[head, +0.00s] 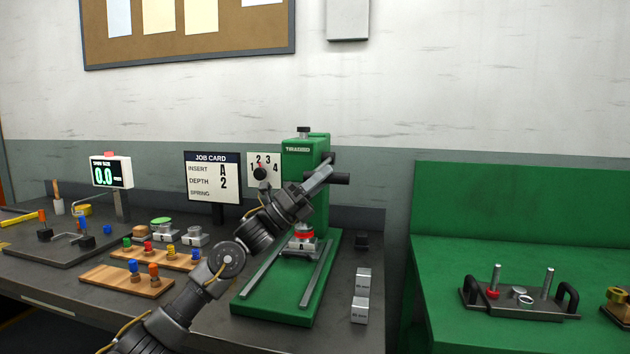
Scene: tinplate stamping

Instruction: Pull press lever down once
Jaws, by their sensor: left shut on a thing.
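The green press (304,148) stands on the dark bench at the middle. Its black lever handle (341,179) sticks out to the right of the column, at about the upper third of the press. My left gripper (320,180) reaches up from the lower left across the front of the press. Its fingers are shut on the lever handle; the exact grip is partly hidden by the fingers. Under the press head, a grey insert marked A with a red part (303,236) sits on the green base, partly behind my arm. My right gripper is not in view.
A job card (212,170) reads insert A, depth 2. A dial (262,172) numbered 1 to 4 is beside the press. A display (112,172) reads 0.0. Wooden peg boards (110,279) lie left. Grey blocks (360,310) stand right of the base. A green bench (450,334) is at right.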

